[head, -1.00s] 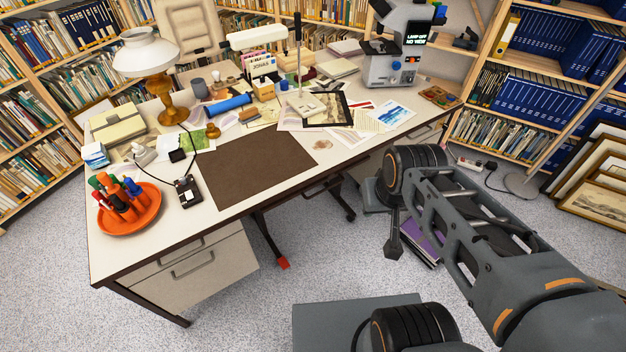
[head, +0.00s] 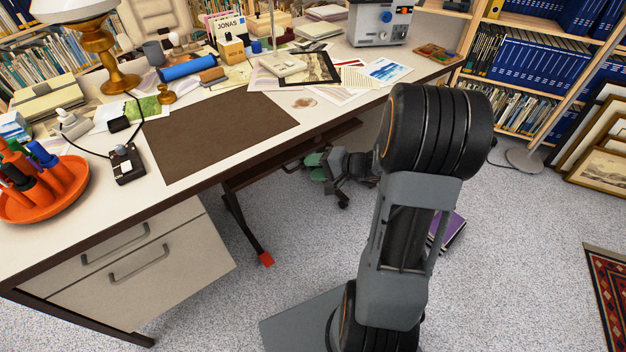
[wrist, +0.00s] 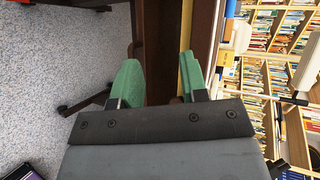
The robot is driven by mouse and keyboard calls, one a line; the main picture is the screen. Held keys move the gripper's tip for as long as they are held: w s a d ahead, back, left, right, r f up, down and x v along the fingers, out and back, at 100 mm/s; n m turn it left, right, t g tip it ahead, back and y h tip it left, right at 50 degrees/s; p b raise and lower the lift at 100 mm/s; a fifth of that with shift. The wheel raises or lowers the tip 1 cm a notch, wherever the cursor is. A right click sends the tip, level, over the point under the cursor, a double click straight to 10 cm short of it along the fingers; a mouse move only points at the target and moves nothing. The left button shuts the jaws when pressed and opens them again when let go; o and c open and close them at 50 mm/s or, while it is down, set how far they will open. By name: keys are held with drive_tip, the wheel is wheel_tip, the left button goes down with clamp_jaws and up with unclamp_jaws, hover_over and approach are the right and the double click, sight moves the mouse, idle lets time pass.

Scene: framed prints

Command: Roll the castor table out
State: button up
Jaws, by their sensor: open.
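The castor table shows only in part under the desk. Its dark brown top edge (head: 335,143) lies just below the desk front in the head view, with a dark castor under it at the right. In the wrist view, a dark brown edge (wrist: 151,40) runs between the green fingertips of my gripper (wrist: 159,65). The fingers are open, one on each side of the edge; contact cannot be told. In the head view my gripper (head: 318,166) is at the desk's underside, partly hidden by my arm. Most of the castor table is hidden beneath the desk.
The desk (head: 230,190) carries a lamp, papers, a brown mat (head: 220,133) and an orange tray of pens (head: 45,205). A drawer unit (head: 150,265) stands at left. A dark leg has a red foot (head: 266,259). Purple books (head: 449,230) lie on the floor. Floor at right is mostly clear.

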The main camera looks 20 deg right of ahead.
drive_tip(key=w+d+f+m+t+h+b, duration=0.3)
drive_tip(key=d+f+m+t+h+b, duration=0.15)
drive_tip(key=d+f, duration=0.6)
drive_tip(key=shift+m+t, duration=0.25)
drive_tip(key=shift+b+x, duration=1.4)
drive_tip(key=shift+x, duration=5.2)
drive_tip(key=shift+a+r, duration=0.1)
drive_tip(key=shift+r, duration=0.05)
drive_tip(key=shift+c, duration=0.5)
clamp_jaws()
drive_tip(key=shift+s, duration=0.1)
